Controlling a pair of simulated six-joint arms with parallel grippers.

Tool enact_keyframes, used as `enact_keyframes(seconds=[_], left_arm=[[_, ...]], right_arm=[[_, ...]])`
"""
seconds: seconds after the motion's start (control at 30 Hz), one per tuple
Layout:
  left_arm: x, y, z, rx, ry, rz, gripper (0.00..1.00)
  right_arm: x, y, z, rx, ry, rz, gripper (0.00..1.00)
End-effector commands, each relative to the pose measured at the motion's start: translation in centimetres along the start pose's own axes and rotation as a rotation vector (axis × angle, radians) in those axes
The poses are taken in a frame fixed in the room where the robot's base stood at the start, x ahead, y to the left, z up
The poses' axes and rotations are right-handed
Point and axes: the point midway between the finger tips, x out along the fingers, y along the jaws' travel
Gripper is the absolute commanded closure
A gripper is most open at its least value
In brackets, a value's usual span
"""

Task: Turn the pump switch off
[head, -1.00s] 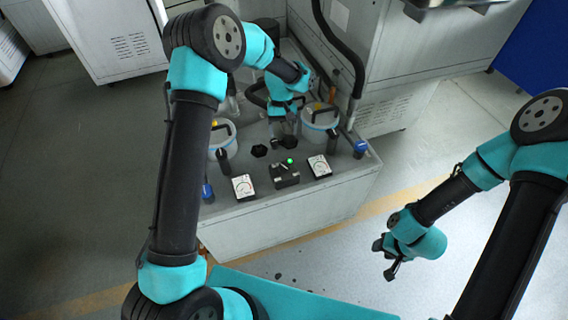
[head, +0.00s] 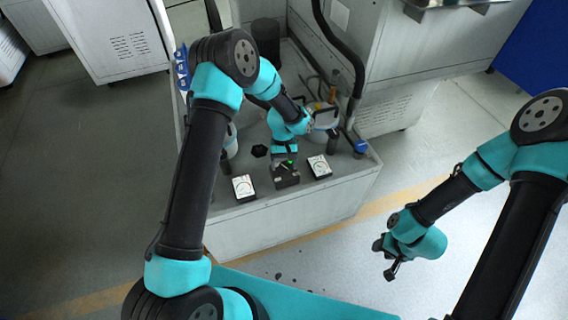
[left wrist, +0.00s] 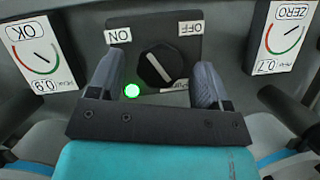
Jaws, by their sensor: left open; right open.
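The pump switch is a round black knob (left wrist: 156,66) with a white pointer line, on a dark panel in the left wrist view. Its line slants from upper left, toward the ON label (left wrist: 118,36), to lower right. The OFF label (left wrist: 191,28) is at the upper right. A green lamp (left wrist: 132,90) is lit beside the knob. My left gripper (left wrist: 158,74) is open, one finger on each side of the knob, with gaps visible. In the head view it hangs over the switch box (head: 286,180) and hides part of it. My right gripper (head: 386,260) is open and empty, away from the tank unit.
One gauge (head: 243,187) stands left of the switch box and another gauge (head: 319,166) right of it. A bucket (head: 322,115) and a blue-capped post (head: 360,148) are at the right of the grey unit (head: 290,222). A thick black hose rises behind.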

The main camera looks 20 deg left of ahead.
Motion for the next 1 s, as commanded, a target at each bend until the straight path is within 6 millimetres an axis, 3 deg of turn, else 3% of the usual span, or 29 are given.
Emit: enact_keyframes(seconds=[0.23, 0.73, 1.0], left_arm=[[0.01, -0.01, 0.00, 0.000, 0.000, 0.000, 0.30], [-0.02, -0.01, -0.01, 0.000, 0.000, 0.000, 0.78], [-0.02, 0.01, -0.01, 0.018, 0.000, -0.008, 0.78]], right_arm=[[0.00, 0.00, 0.00, 0.000, 0.000, 0.000, 0.57], [0.00, 0.00, 0.00, 0.000, 0.000, 0.000, 0.57], [0.00, 0.00, 0.00, 0.000, 0.000, 0.000, 0.57]])
